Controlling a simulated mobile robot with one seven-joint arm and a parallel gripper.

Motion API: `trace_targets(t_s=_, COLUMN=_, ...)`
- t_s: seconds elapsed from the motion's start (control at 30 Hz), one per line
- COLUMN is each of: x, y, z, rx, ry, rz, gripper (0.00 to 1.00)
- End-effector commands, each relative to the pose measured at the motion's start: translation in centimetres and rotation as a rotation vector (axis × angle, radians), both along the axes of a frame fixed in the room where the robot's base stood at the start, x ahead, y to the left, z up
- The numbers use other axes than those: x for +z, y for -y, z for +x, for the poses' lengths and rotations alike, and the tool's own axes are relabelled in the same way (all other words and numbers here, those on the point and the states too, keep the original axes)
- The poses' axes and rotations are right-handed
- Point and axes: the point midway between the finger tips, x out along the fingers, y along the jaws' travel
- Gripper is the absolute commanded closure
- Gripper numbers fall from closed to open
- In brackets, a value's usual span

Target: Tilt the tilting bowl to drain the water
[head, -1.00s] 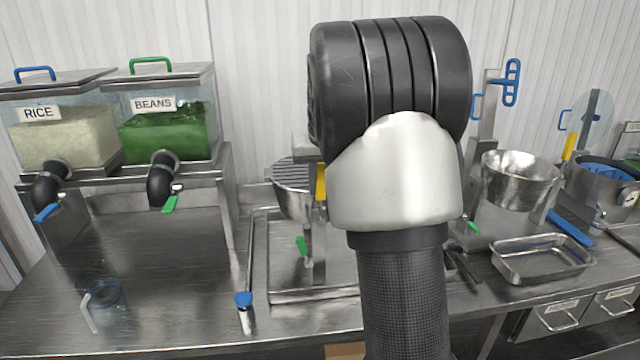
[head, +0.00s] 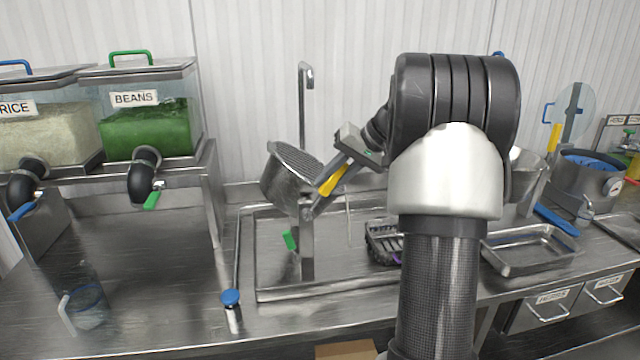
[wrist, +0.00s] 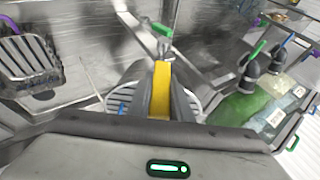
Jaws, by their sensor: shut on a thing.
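My gripper (head: 346,160) is shut on the yellow handle. In the wrist view the yellow handle (wrist: 161,92) lies between the fingers, with the slotted grate (wrist: 124,104) showing on both sides. The inside of the bowl is mostly hidden, so I cannot tell how much water it holds.
A faucet (head: 303,90) stands behind the bowl. Rice (head: 50,130) and beans (head: 150,125) dispensers stand left. A blue-capped post (head: 231,300) and clear cup (head: 85,305) are in front. A slotted rack (head: 382,243) and a steel pan (head: 530,248) are right.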

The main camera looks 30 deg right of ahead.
Motion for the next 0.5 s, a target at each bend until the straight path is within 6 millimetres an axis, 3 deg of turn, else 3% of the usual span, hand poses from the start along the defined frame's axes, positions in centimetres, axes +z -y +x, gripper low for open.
trace_targets(t_s=0.5, x=-4.3, y=3.5, z=-1.0, rx=-0.004, ry=0.138, rz=0.477, gripper=1.00)
